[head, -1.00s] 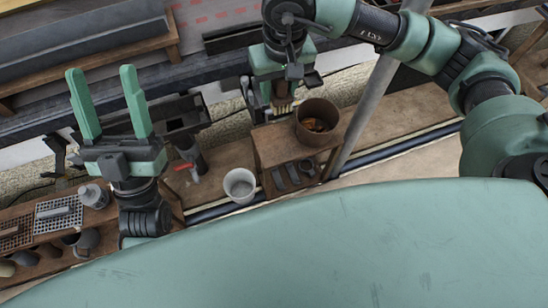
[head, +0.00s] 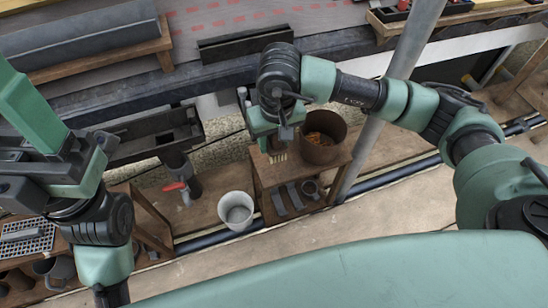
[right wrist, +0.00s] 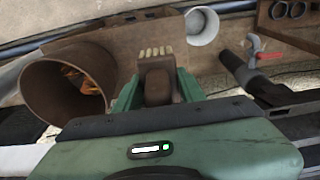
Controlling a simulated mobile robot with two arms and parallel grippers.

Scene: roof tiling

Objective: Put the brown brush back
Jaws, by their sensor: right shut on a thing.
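My right gripper (head: 275,140) points down and is shut on the brown brush (right wrist: 157,82). The brush's brown back sits between the fingers in the right wrist view, with its pale bristles (right wrist: 155,52) beyond them. In the head view the bristles (head: 278,157) hang over the left part of a small wooden stand (head: 268,178), just left of a brown pot (head: 320,150). I cannot tell whether they touch the stand. My left gripper (head: 30,110) is at the left edge, partly cut off, with nothing seen in it.
The brown pot holds orange-brown material. A white bucket (head: 236,210) stands on the floor left of the stand. Dark tools lie on the stand's lower shelf. A grey pole (head: 385,110) rises close to the stand's right side. A red-handled tap (head: 176,187) is farther left.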

